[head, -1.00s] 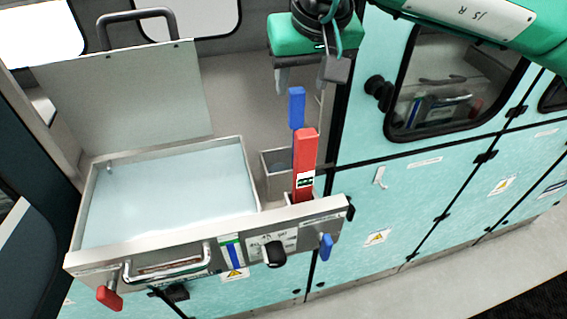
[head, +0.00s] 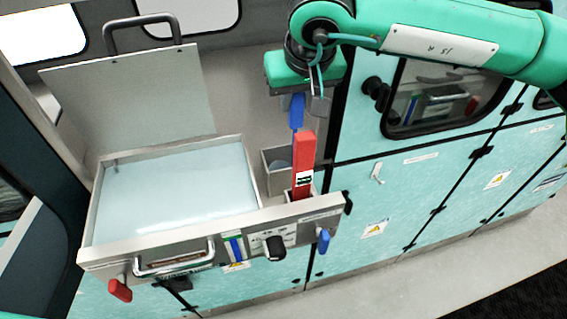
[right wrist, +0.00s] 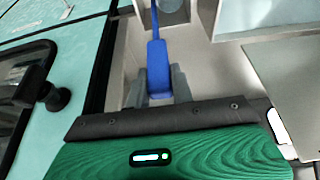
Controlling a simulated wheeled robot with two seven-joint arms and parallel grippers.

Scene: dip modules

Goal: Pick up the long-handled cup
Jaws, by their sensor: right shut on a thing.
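The long-handled cup shows as an upright blue handle (head: 297,112), its lower part hidden behind a red handle (head: 304,160). My right gripper (head: 298,98) comes from above and is shut on the top of the blue handle. In the right wrist view the two grey fingers (right wrist: 157,88) stand on either side of the blue grip (right wrist: 156,58), whose thin shaft runs away into a small metal bin (right wrist: 174,14). The cup end cannot be made out clearly. My left gripper is not in view.
The small metal bin (head: 268,181) sits beside a wide basin (head: 151,248) of pale liquid with a raised lid (head: 130,100). The red handle stands close in front of the blue one. Turquoise cabinets (head: 400,185) stand at the right.

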